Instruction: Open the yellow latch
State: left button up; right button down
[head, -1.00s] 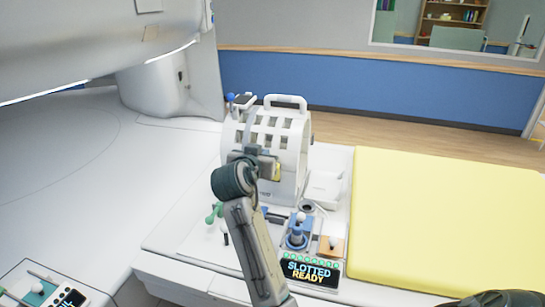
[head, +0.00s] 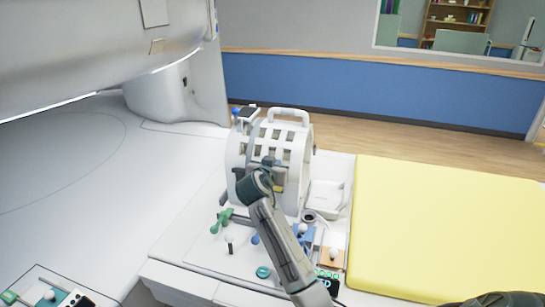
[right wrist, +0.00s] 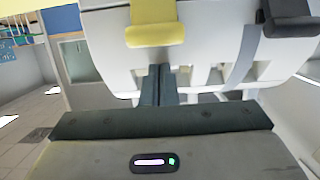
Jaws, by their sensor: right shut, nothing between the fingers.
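The yellow latch (right wrist: 156,24) hangs on the white head coil's wall at the top of the right wrist view. In the head view only a small part of the latch (head: 281,184) shows beside my gripper. The white cage-like head coil (head: 297,140) stands upright on the bed end. My right gripper (right wrist: 157,68) is shut and empty, its two dark fingers pressed together just below the latch's lower edge in the wrist view. I cannot tell whether they touch it. In the head view the right gripper (head: 268,163) is in front of the coil. My left gripper is not in view.
A dark latch (right wrist: 290,18) sits right of the yellow one. Green (head: 222,217) and blue (head: 303,232) fittings stand on the tray before the coil. A yellow mattress (head: 440,225) lies right, and the scanner (head: 100,45) looms left.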

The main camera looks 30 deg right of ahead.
jog(key=shift+s+a+f+p, duration=0.2)
jog(key=shift+s+a+f, duration=0.1)
jog(key=shift+f, duration=0.2)
jog(key=shift+s+a+f+p, duration=0.15)
jog(key=shift+a+f, duration=0.1)
jog(key=shift+f, duration=0.2)
